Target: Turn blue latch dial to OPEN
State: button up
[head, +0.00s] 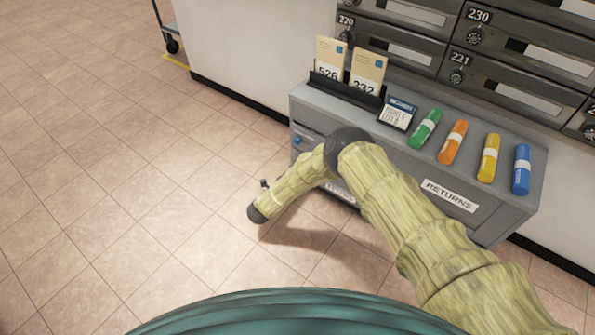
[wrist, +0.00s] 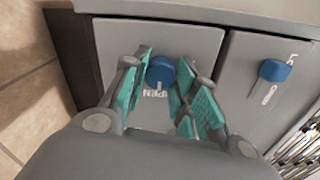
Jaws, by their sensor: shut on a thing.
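In the wrist view a blue latch dial (wrist: 160,70) sits on a grey front panel, with white lettering that seems to read OPEN just below it, partly covered. My gripper (wrist: 163,78) has its teal finger pads on both sides of this dial, shut on it. A second blue dial (wrist: 275,70) is on the panel to the right, apart from my gripper, with a white mark below it. In the head view one blue dial (head: 297,140) shows at the cabinet's left; my gripper is hidden there behind my arm.
The grey cabinet (head: 420,165) carries a rack with two numbered cards (head: 348,65), a small dark box (head: 397,112) and green, orange, yellow and blue cylinders. Mailboxes (head: 490,50) line the wall above. A RETURNS label (head: 449,196) is on the front. The tiled floor (head: 120,190) at left is clear.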

jog(key=o, duration=1.1)
jog(key=shift+c, duration=0.2)
jog(key=shift+s+a, duration=0.1)
jog(key=v, duration=1.1)
jog(key=shift+s+a, duration=0.2)
jog(key=shift+s, duration=0.15)
